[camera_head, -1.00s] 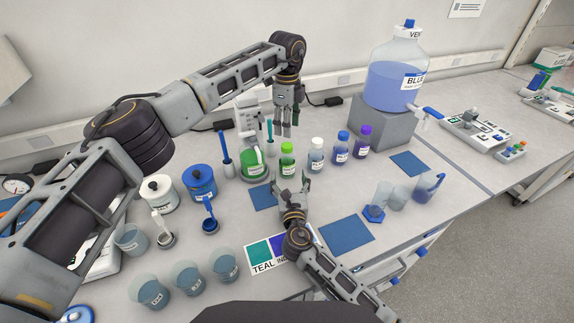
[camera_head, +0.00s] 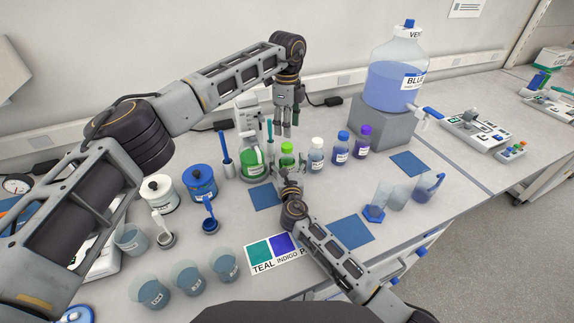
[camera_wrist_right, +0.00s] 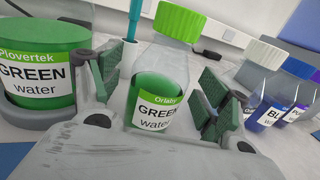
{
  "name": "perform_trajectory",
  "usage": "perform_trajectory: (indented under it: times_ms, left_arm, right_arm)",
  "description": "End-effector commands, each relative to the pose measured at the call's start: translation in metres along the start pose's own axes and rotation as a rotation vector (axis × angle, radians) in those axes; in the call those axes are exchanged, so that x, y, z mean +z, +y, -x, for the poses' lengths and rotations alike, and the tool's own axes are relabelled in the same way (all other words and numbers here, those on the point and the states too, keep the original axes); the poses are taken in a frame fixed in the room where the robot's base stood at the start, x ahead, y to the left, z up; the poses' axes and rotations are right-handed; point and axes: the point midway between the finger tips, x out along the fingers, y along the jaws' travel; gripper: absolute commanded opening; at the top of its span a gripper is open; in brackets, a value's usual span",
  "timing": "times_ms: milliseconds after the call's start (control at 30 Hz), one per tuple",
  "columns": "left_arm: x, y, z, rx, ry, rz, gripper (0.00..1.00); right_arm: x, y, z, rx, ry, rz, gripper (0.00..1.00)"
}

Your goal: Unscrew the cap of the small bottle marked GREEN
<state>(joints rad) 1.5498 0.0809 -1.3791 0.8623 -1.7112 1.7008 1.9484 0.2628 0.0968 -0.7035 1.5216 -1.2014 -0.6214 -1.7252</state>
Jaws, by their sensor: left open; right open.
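The small GREEN bottle (camera_head: 287,162) stands upright on the bench with its bright green cap (camera_head: 287,147) on. In the right wrist view its labelled body (camera_wrist_right: 158,105) lies between the two green-padded fingers of my right gripper (camera_wrist_right: 165,88), and its cap (camera_wrist_right: 181,22) shows above them. My right gripper (camera_head: 289,178) is open at the bottle's near side, low down; gaps show between the pads and the bottle. My left gripper (camera_head: 285,128) is open and empty, fingers pointing down, above and slightly behind the bottle.
A larger green-filled vessel (camera_head: 252,162) marked GREEN stands close on the left. A white-capped bottle (camera_head: 316,157), a blue-capped bottle (camera_head: 341,150) and a purple-capped bottle (camera_head: 363,143) stand on the right. Blue mats (camera_head: 352,232) lie on the bench nearer me.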

Motion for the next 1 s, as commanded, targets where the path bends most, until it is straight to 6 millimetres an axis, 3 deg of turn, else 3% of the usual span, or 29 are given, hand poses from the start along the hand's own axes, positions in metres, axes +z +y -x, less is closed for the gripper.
perform_trajectory:
  times_ms: [267, 867, 1000]
  left_arm:
    - [-0.0001, 0.0, 0.0, 0.0, 0.0, 0.0, 0.52]
    - [0.0, 0.0, -0.0001, 0.0, 0.0, 0.0, 0.52]
    - [-0.0004, 0.0, -0.0002, 0.0, 0.001, -0.008, 0.52]
  right_arm:
    - [-0.0001, 0.0001, -0.0006, 0.0, 0.0, 0.0, 0.77]
    - [-0.0001, 0.0001, -0.0004, 0.0, 0.0, 0.0, 0.02]
    - [-0.0002, 0.0001, -0.0004, 0.0, 0.0, 0.0, 0.0]
